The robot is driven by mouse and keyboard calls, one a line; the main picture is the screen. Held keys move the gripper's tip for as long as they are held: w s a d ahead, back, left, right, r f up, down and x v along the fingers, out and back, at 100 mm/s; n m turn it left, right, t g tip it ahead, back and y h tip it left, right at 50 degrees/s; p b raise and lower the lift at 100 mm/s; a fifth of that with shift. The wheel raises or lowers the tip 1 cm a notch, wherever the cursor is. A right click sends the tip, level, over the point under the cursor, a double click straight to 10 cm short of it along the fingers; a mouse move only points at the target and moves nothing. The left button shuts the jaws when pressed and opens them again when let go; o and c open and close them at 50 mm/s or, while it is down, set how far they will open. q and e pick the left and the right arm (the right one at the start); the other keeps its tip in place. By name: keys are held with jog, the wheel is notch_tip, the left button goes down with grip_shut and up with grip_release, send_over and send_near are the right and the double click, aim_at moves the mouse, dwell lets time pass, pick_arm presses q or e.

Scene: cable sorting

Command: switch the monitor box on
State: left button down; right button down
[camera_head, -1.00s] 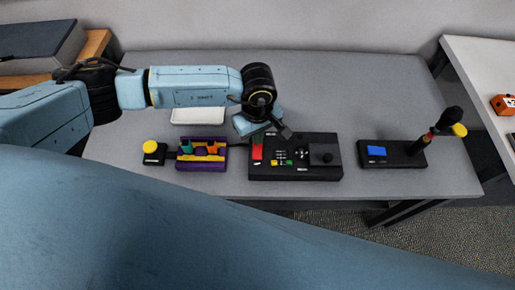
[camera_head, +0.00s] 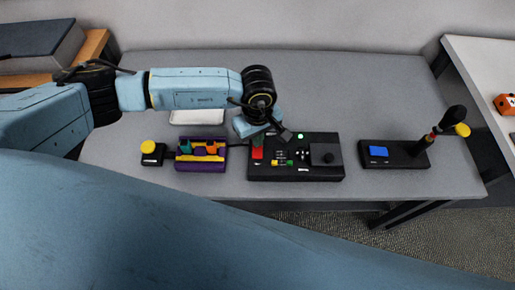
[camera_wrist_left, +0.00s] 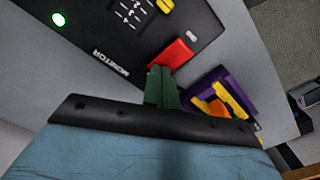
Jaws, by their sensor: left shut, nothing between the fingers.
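The monitor box (camera_head: 328,172) is a black box near the table's front, right of the gripper. Its label MONITOR shows in the left wrist view (camera_wrist_left: 82,40). A green light is lit on its face (camera_head: 300,136) and also shows in the wrist view (camera_wrist_left: 58,18). The red switch (camera_head: 257,154) is at the box's left end and also in the wrist view (camera_wrist_left: 172,53). My left gripper (camera_wrist_left: 162,84) is shut and empty, its green fingertips at the red switch; whether they touch it I cannot tell. My right gripper is not in view.
A purple tray (camera_head: 200,167) with coloured pieces and a small black box with a yellow button (camera_head: 148,147) are left of the monitor box. A white tray (camera_head: 196,117) lies behind. The grey table's back right is clear.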

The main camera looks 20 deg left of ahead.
pick_arm(q)
jog(key=shift+s+r, duration=0.1)
notch_tip(320, 180, up, 7)
jog(key=p, duration=0.4)
dwell(0.3)
dwell(0.5)
